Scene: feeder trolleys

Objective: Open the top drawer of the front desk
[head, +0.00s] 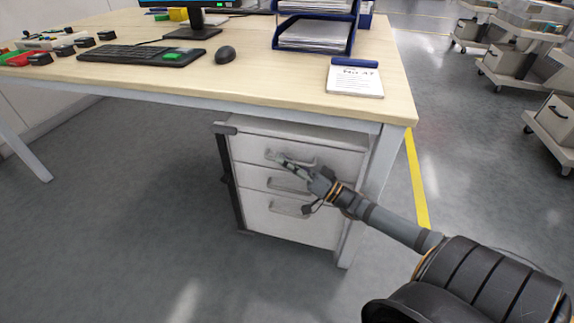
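The front desk (250,80) has a pale wooden top and grey legs. A white drawer unit (284,230) with three drawers stands under its right part. The top drawer (335,158) looks shut, its front about in line with those below. My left gripper is out of view.
The desktop holds a keyboard (141,55), a mouse (225,54), a blue paper tray (314,47) and a notepad (355,80). A desk leg (357,215) stands just right of the drawers. Floor left of the unit is clear. Trolleys (510,60) stand at the far right.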

